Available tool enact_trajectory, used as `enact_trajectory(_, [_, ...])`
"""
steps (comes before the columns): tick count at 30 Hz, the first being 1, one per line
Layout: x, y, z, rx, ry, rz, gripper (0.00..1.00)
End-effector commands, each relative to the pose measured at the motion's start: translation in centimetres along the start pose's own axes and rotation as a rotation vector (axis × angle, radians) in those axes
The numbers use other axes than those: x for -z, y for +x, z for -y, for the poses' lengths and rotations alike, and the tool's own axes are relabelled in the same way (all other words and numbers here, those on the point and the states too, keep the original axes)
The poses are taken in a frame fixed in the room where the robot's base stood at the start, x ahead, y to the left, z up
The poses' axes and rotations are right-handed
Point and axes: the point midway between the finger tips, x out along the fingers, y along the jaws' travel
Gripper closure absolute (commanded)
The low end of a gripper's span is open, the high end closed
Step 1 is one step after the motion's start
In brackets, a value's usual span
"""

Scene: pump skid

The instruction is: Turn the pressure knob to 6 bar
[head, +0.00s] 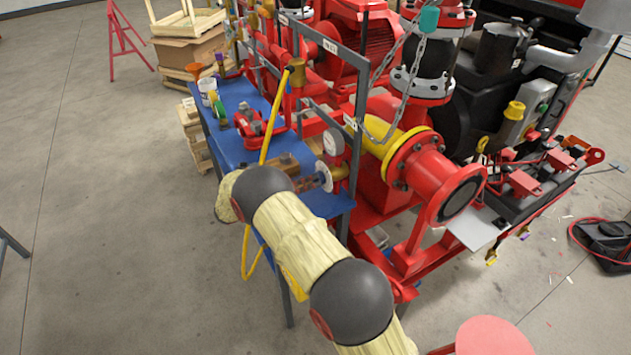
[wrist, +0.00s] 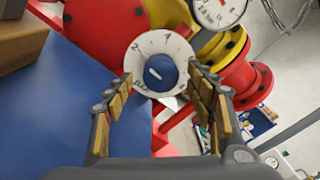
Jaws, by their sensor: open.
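In the wrist view the pressure knob (wrist: 163,76) is a round blue knob with a short white mark, set on a white numbered dial plate (wrist: 144,54). The mark lies on the knob's left part; I cannot read its setting reliably. My gripper (wrist: 162,82) is open, one finger on each side of the knob, with visible gaps and no contact that I can see. In the head view my gripper (head: 308,182) is partly hidden beside my arm, facing the white dial plate (head: 325,177); the blue knob is hardly visible there.
A pressure gauge (head: 333,143) sits just above the dial, also in the wrist view (wrist: 218,10); I cannot read its value. A brown block (head: 286,163) lies on the blue bench (head: 233,150) beside my gripper.

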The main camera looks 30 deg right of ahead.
Motion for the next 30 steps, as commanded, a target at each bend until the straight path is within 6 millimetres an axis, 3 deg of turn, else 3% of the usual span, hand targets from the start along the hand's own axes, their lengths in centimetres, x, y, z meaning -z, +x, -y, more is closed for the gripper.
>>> enact_trajectory(6, [0.1,2.6,0.0,0.001,0.001,-0.001,0.45])
enact_trajectory(17, [0.0,3.1,0.0,0.000,0.001,-0.001,0.45])
enact_trajectory(30, [0.0,3.1,0.0,0.000,0.001,-0.001,0.69])
